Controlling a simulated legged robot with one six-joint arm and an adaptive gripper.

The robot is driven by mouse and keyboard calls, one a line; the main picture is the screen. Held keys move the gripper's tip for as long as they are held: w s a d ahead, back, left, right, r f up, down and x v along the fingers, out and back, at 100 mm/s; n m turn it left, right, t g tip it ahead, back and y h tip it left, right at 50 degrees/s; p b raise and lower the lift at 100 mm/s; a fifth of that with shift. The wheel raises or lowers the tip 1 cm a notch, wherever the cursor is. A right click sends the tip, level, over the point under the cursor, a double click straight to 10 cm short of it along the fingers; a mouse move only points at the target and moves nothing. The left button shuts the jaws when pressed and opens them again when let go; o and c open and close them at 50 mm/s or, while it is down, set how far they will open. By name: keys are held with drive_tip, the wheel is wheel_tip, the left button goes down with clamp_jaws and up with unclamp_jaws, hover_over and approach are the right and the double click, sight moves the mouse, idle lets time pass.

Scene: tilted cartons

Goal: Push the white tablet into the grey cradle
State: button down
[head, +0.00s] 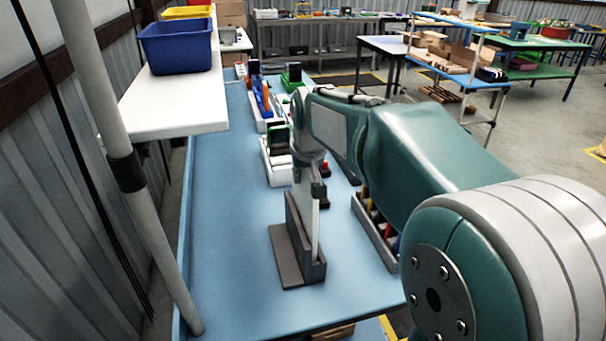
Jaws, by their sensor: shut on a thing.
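The grey cradle (285,262) stands on the blue table, with a flat foot at the left and an upright wall. The white tablet (314,230) is a thin upright slab seen nearly edge-on beside that wall. Its lower end is down at the cradle; I cannot tell whether it touches the bottom. My gripper (318,191) is above the cradle, at the tablet's upper part, and is shut on the tablet. My arm hides part of the area behind, and the fingertips are small and partly hidden.
A white tray with upright items (277,172) and a further rack (265,122) stand behind the cradle. A grey rack (372,232) is at the right edge, partly behind my arm. The blue table (225,225) is clear left and front. A white shelf (175,110) overhangs at left.

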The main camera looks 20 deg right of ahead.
drive_tip(key=shift+f, duration=0.4)
idle(0.3)
drive_tip(key=c, duration=0.5)
unclamp_jaws()
drive_tip(key=shift+c, duration=0.2)
drive_tip(key=o, duration=0.4)
drive_tip(key=shift+r, duration=3.55)
